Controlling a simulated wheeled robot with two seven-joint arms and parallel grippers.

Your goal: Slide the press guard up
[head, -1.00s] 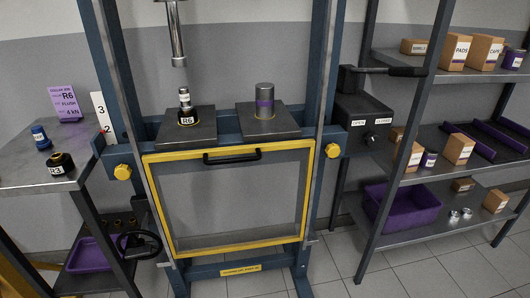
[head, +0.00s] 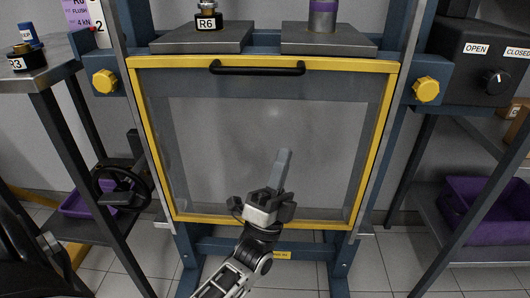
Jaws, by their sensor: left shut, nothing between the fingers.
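The press guard (head: 265,58) is a clear panel in a yellow frame, hanging low on the blue press in the head view. Its black bar handle (head: 257,69) runs along the top rail. My left gripper (head: 283,158) is in front of the lower middle of the panel, below the handle and apart from it. Its fingers are together and hold nothing. My right gripper does not show.
Two grey plates (head: 202,38) sit just above the guard, carrying a part labelled R6 (head: 208,16) and a purple-banded cylinder (head: 322,14). Yellow knobs (head: 426,90) flank the frame. A control box (head: 480,62) is at right, a side table (head: 45,70) at left.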

